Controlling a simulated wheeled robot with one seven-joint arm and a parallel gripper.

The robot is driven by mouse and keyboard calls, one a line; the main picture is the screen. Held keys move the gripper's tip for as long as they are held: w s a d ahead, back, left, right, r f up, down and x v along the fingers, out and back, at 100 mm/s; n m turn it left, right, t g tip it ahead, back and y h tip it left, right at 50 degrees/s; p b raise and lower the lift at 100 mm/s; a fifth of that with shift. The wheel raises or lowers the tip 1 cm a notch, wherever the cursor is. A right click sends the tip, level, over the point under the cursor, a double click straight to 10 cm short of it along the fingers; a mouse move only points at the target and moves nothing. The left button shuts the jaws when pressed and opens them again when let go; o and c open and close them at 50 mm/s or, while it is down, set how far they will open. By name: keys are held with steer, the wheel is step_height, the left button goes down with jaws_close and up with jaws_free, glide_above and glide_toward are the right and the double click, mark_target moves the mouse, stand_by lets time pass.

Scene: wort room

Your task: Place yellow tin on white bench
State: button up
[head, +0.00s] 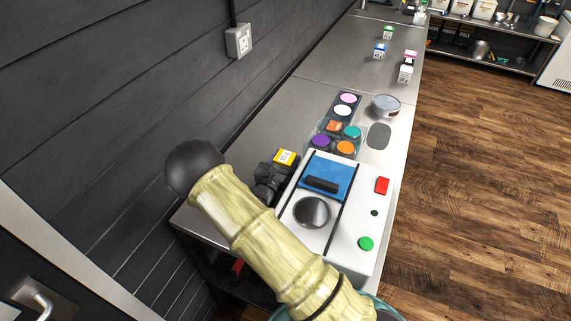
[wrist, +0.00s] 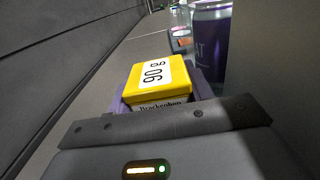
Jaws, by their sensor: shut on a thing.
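The yellow tin (head: 286,157) is a small box with a white label on its lid. That unit carries a blue panel, a dark round disc, a red switch and a green button. The tin's underside is hidden, so I cannot tell whether it touches the steel counter (head: 315,95).
A tray of coloured round pads (head: 320,141) lies beyond the unit, with a round metal tin (head: 385,106) to its right. Several small boxes (head: 380,51) stand farther along the counter. A dark wall with a socket (head: 238,41) runs along the left.

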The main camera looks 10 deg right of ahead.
step_height(320, 180, down, 2)
steer(key=shift+w+f, duration=0.1)
steer(key=shift+w, duration=0.05)
steer(key=shift+s, duration=0.25)
steer(key=o, duration=0.8)
steer(key=shift+f, duration=0.15)
steer(key=shift+c, duration=0.2)
steer(key=shift+w+r, duration=0.1)
steer(key=shift+r, duration=0.15)
steer(key=shift+s+a+f, duration=0.15)
steer(key=shift+s+a, duration=0.1)
steer(key=shift+s, duration=0.05)
steer(key=b+v, duration=0.3)
steer(key=v, duration=0.8)
steer(key=shift+s, duration=0.1)
